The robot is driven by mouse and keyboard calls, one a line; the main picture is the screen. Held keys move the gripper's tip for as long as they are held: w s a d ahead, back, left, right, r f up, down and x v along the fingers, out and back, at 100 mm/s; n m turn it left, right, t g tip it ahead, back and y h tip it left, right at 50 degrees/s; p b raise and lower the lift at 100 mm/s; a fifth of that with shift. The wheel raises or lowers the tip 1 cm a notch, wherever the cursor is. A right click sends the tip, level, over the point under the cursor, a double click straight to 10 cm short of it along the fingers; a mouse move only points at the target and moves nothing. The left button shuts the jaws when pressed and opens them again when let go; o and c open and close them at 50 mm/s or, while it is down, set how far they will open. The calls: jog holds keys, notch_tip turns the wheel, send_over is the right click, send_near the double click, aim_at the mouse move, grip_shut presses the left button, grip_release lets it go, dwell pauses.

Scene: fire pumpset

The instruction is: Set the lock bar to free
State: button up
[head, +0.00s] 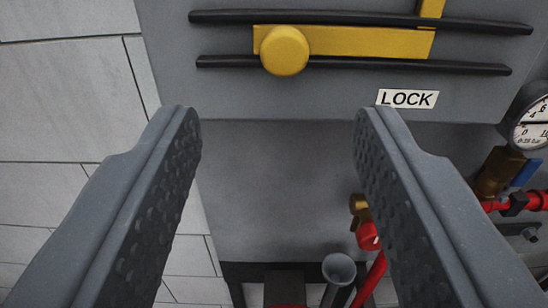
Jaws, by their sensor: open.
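The lock bar (355,41) is a flat yellow bar lying between two dark horizontal rails on a grey panel at the top of the head view. A round yellow knob (285,50) stands out at its left end. A yellow upright piece (431,9) shows above the bar's right end and runs out of the frame. A white label reading LOCK (407,98) is below the lower rail on the right. My gripper (278,112) is open and empty, with its fingertips below the knob in the picture, one to each side. Nothing is between the fingers.
A pressure gauge (533,125) with a brass and blue fitting is at the right edge. Red pipes (371,280), a red-capped brass valve (368,235) and a grey funnel (339,270) are lower down. A pale tiled surface (60,90) lies at the left.

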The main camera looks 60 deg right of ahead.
jog(key=v, duration=0.5)
jog(key=shift+r, duration=0.1)
dwell(0.3)
jog(key=w+a+r+n+t+y+b, duration=0.1)
jog(key=a+r+n+t+y+b, duration=0.1)
jog(key=a+r+t+y, duration=0.35)
jog(key=a+r+n+t+y+b, duration=0.2)
jog(key=r, duration=0.6)
jog(key=w+a+r+n+t+y+b, duration=0.1)
jog(key=a+r+n+t+y+b, duration=0.2)
jog(key=r, duration=0.4)
jog(key=s+a+r+n+g+y+b, duration=0.25)
jog(key=s+a+n+y, duration=0.2)
jog(key=s+y, duration=0.3)
jog(key=s+d+f+g+h+b, duration=0.2)
jog(key=s+f+h+b, duration=0.1)
jog(key=s, duration=0.7)
jog(key=shift+s+d+f, duration=0.3)
jog(key=shift+d+f, duration=0.05)
jog(key=shift+f, duration=0.5)
